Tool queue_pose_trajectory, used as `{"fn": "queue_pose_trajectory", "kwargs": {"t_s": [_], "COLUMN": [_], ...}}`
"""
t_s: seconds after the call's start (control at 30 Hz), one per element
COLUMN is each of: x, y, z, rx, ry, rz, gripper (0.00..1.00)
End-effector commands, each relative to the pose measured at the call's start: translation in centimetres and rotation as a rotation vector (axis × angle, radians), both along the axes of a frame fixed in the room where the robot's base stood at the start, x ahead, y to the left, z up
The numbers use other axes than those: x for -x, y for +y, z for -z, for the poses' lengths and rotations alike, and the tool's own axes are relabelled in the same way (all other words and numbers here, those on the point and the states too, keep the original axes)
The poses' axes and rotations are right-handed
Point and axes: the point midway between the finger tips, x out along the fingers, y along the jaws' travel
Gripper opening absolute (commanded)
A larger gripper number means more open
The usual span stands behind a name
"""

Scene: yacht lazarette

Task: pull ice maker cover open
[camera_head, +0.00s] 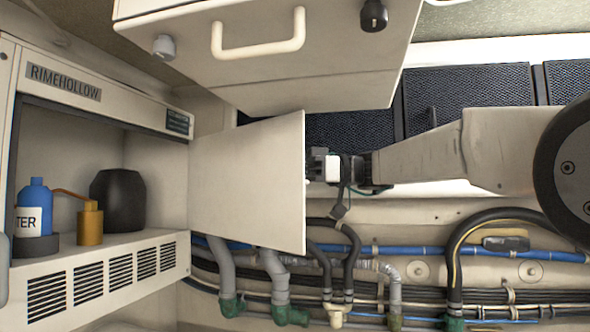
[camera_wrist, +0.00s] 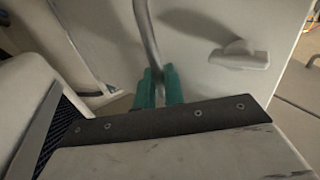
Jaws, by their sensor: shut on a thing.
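The ice maker cover (camera_head: 246,182) is a flat cream panel that stands swung out from the right side of the RIMEHOLLOW cabinet (camera_head: 63,82). The cabinet's inside is exposed. My gripper (camera_head: 312,166) is at the cover's free right edge, with its fingertips mostly hidden behind that edge. In the wrist view, the green fingers of my gripper (camera_wrist: 158,88) are shut on a thin grey bar handle (camera_wrist: 146,32). A pale panel, which seems to be the cover (camera_wrist: 198,72), lies behind them.
A blue bottle (camera_head: 36,208), an amber bottle (camera_head: 90,223) and a black container (camera_head: 117,201) stand inside the cabinet. A cream box with a handle (camera_head: 258,50) hangs above the cover. Pipes and hoses (camera_head: 350,250) run below and behind it.

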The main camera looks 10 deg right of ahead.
Motion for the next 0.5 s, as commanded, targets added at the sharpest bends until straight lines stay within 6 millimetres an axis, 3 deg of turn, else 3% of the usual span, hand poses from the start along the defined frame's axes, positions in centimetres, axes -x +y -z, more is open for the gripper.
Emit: {"fn": "queue_pose_trajectory", "kwargs": {"t_s": [0.4,0.5], "x": [-0.54,-0.56], "y": [0.37,0.3], "z": [0.59,0.63], "rx": [0.005,0.005], "ry": [0.009,0.01], "rz": [0.003,0.004], "gripper": [0.0,0.32]}}
